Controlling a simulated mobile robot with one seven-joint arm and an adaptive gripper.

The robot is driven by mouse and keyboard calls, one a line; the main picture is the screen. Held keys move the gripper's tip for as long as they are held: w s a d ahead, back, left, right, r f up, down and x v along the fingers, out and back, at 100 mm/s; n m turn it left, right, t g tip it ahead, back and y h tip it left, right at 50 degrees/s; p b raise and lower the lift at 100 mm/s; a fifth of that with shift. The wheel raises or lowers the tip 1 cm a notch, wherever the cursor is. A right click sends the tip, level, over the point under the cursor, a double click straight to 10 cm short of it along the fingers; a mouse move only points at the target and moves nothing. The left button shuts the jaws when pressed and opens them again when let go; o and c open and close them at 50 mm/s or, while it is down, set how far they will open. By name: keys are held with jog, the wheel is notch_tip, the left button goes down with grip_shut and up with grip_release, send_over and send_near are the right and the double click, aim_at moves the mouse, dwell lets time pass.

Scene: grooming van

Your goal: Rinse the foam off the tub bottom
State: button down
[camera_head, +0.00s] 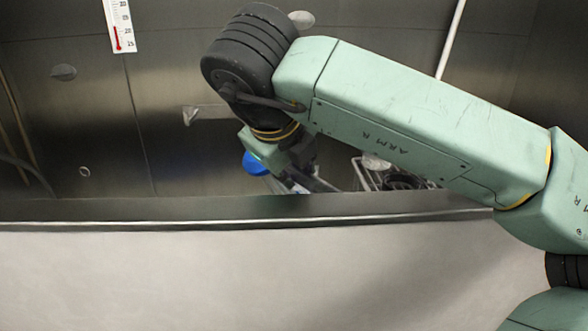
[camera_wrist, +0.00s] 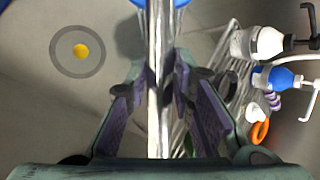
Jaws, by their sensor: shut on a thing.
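The tub shows in the head view by its dark rim (camera_head: 150,225) and pale front panel; most of its bottom is hidden behind the rim. In the wrist view the grey tub bottom (camera_wrist: 60,115) lies below my gripper. I cannot make out foam on it. My gripper (camera_wrist: 163,80) is shut on a shiny metal handle (camera_wrist: 154,110) with a blue part (camera_wrist: 165,3) at its far end, probably a sprayer. In the head view my gripper (camera_head: 300,180) is partly hidden behind the rim, with a blue round part (camera_head: 256,163) beside it.
A grey disc (camera_wrist: 77,52) with a yellow spot lies on the bottom at left. A thermometer (camera_head: 120,25) hangs on the steel wall.

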jog(key=shift+r+p, duration=2.2)
jog(key=shift+r, duration=1.3)
